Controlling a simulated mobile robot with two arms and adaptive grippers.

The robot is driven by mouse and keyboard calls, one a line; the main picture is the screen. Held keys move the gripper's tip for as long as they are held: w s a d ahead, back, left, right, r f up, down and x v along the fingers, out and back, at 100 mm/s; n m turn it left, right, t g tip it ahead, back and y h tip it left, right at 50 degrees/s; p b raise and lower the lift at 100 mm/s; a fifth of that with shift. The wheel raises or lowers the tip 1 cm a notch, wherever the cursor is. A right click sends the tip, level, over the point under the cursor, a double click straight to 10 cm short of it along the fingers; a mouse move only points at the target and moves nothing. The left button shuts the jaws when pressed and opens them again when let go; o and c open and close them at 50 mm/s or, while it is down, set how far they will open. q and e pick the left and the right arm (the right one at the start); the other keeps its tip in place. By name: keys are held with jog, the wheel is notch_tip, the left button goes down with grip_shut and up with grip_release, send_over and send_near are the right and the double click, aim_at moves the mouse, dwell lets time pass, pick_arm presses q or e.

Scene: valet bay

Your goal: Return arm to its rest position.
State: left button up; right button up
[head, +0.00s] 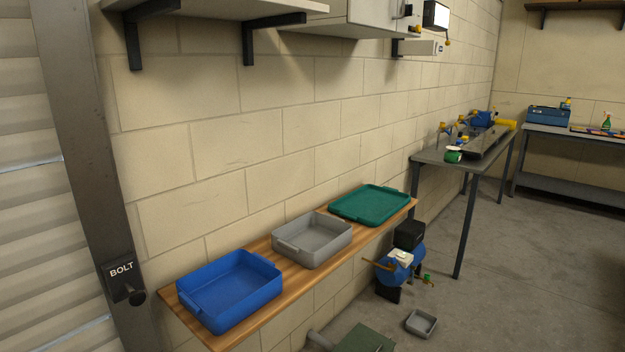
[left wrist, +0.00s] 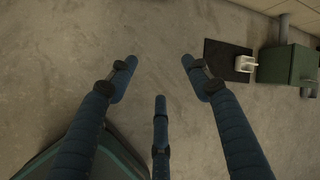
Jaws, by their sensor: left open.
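My left gripper (left wrist: 159,76) shows in the left wrist view. Its dark blue fingers are spread apart and open, with nothing between them. Bare concrete floor (left wrist: 150,30) lies beyond the fingertips. Neither of my arms shows in the head view, and my right gripper is in neither view.
In the head view, a wooden wall shelf (head: 258,259) bears a blue tray (head: 230,290), a grey tray (head: 312,240) and a green tray (head: 370,204). A blue compressor (head: 393,277) and a small grey tray (head: 421,324) stand on the floor. In the wrist view, a green box (left wrist: 287,66) stands right.

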pick_arm(q)
jog(key=s+f+n+g+h, duration=0.1)
jog(key=s+f+n, duration=0.3)
jog(key=s, duration=0.6)
jog(key=s+f+n+g+h, duration=0.1)
jog(key=s+f+n, duration=0.4)
jog(key=s, duration=0.6)
jog(key=s+f+n+g, duration=0.2)
jog(key=s+f+n, duration=0.2)
jog(key=s, duration=0.7)
jog(key=n, duration=0.2)
jog(key=shift+f+n+g+h, duration=0.15)
jog(key=shift+n+g+h, duration=0.15)
jog(key=shift+h, duration=0.1)
jog(key=shift+a, duration=0.1)
